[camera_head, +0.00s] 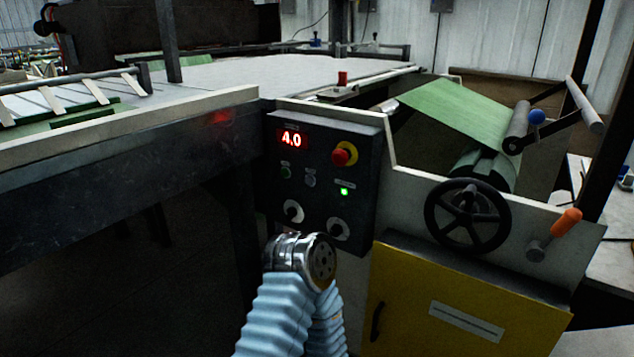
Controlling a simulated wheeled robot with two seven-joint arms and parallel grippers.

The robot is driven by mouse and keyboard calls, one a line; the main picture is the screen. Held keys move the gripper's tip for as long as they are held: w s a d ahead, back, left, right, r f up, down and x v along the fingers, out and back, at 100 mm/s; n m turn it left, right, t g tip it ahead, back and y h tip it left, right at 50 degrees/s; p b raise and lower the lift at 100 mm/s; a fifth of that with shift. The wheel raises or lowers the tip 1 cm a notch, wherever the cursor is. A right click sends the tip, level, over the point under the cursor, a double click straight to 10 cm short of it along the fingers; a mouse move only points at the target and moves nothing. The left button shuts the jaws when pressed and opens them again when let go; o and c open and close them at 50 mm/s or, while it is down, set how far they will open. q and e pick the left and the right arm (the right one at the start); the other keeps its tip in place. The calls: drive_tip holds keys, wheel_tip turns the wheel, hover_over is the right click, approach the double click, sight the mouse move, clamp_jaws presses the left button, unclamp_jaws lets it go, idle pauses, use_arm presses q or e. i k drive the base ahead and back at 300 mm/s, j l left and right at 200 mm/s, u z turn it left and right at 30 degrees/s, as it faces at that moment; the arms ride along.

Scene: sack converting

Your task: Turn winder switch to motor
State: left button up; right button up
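A dark control box (325,160) stands at the table's end, with two rotary switches low on its face. The left rotary switch (293,211) and the right rotary switch (338,229) each have a pale dial. Their labels are too small to read, so I cannot tell which is the winder switch or what its positions say. A metal joint of my arm, with light blue sleeves, rises from the bottom just below the switches and looks apart from them. I cannot tell which arm it is. Neither gripper shows.
The box also carries a red display (291,139) reading 4.0, a red emergency button (344,154) and a lit green lamp (344,191). Right of it are a black handwheel (467,216), an orange-handled lever (565,223) and a yellow cabinet (460,305).

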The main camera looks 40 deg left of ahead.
sight(291, 212)
drive_tip(key=u, duration=1.4)
